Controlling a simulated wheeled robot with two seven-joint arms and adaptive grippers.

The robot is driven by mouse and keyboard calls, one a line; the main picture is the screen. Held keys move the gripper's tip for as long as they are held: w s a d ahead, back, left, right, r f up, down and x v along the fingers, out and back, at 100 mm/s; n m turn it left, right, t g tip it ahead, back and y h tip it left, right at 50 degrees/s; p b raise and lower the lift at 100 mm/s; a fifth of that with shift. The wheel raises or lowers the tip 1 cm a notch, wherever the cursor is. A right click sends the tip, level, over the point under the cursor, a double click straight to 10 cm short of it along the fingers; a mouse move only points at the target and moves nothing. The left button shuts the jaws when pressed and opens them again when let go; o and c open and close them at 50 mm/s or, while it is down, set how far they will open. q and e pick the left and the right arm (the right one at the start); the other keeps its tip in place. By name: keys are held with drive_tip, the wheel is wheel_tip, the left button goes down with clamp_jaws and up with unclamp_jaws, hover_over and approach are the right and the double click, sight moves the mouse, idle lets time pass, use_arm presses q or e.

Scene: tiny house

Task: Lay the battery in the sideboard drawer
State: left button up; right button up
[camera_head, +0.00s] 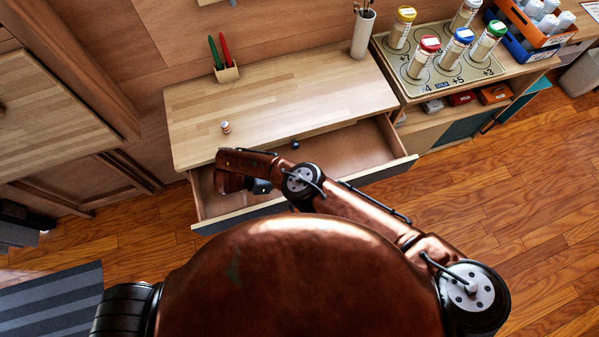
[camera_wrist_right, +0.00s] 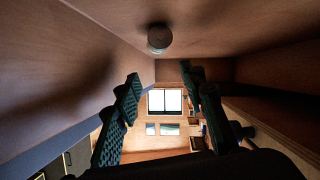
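The sideboard (camera_head: 290,88) stands ahead with its drawer (camera_head: 350,150) pulled out. A small upright cylinder with a white and orange-red band, likely the battery (camera_head: 226,127), stands on the sideboard top near the front left. My right arm reaches over the drawer's left part; my right gripper is mostly hidden by the arm in the head view. In the right wrist view my right gripper (camera_wrist_right: 160,75) has its fingers apart with nothing between them. A round grey thing (camera_wrist_right: 160,38) shows beyond the fingertips; I cannot tell what it is. My left gripper is out of view.
A pen holder with green and red pens (camera_head: 226,72) and a tall white cup (camera_head: 362,34) stand at the back of the top. To the right, several capped jars stand on a tray (camera_head: 440,85). The drawer's right part looks empty.

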drive_tip(key=shift+w+a+r, duration=0.15)
drive_tip(key=shift+a+r, duration=0.05)
drive_tip(key=shift+r, duration=0.45)
drive_tip(key=shift+d+r, duration=0.1)
drive_tip(key=shift+r, duration=0.45)
wheel_tip(320, 180, up, 8)
drive_tip(key=shift+f, duration=0.2)
drive_tip(key=shift+s+d, duration=0.1)
drive_tip(key=shift+s, duration=0.1)
